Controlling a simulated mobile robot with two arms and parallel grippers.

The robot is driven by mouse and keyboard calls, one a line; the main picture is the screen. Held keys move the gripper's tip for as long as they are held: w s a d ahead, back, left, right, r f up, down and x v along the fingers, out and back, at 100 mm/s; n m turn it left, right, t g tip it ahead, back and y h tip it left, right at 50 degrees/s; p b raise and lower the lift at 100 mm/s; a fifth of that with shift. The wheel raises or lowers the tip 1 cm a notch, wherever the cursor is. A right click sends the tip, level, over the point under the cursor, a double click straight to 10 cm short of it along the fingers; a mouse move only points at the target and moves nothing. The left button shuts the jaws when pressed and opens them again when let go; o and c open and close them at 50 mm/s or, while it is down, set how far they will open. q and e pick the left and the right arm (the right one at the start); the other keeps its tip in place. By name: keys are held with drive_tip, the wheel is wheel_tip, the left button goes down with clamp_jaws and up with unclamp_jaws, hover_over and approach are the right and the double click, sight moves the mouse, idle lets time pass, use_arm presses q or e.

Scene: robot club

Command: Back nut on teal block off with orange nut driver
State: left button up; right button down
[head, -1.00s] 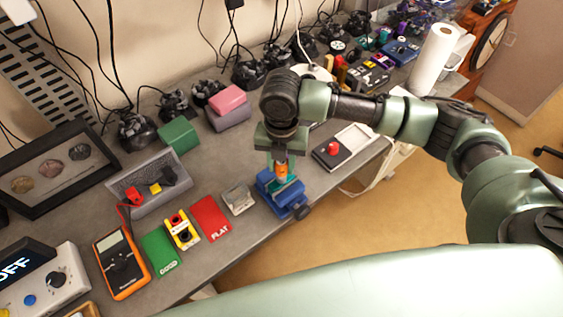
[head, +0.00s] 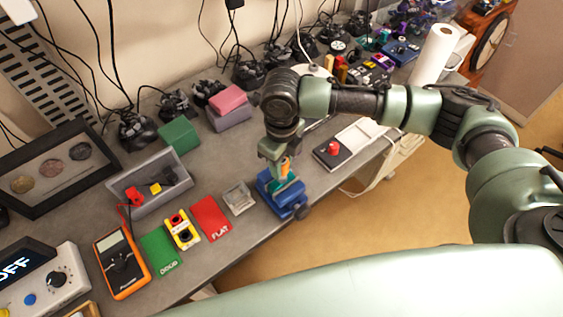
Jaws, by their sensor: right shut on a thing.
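My right gripper (head: 281,160) is shut on the orange nut driver (head: 286,166). It holds the driver roughly upright above the teal block (head: 284,184). The teal block sits in a blue vise (head: 290,202) near the front edge of the bench. The gripper hides much of the driver. The nut and the driver's tip are too small and too covered to make out, so I cannot tell whether they touch. My left gripper is not in view.
A small grey tray (head: 226,194) lies just left of the vise, beside a red mat (head: 208,226). A black and white box with a red button (head: 333,148) stands to the right. A grey bin (head: 124,184) and multimeter (head: 113,282) are farther left.

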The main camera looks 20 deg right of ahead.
drive_tip(key=c, duration=1)
unclamp_jaws()
drive_tip(key=m, duration=1.2)
drive_tip(key=shift+m, duration=0.4)
clamp_jaws()
drive_tip(key=n, duration=0.6)
drive_tip(key=shift+w, duration=0.1)
drive_tip(key=n, duration=0.6)
drive_tip(key=shift+n, duration=0.4)
unclamp_jaws()
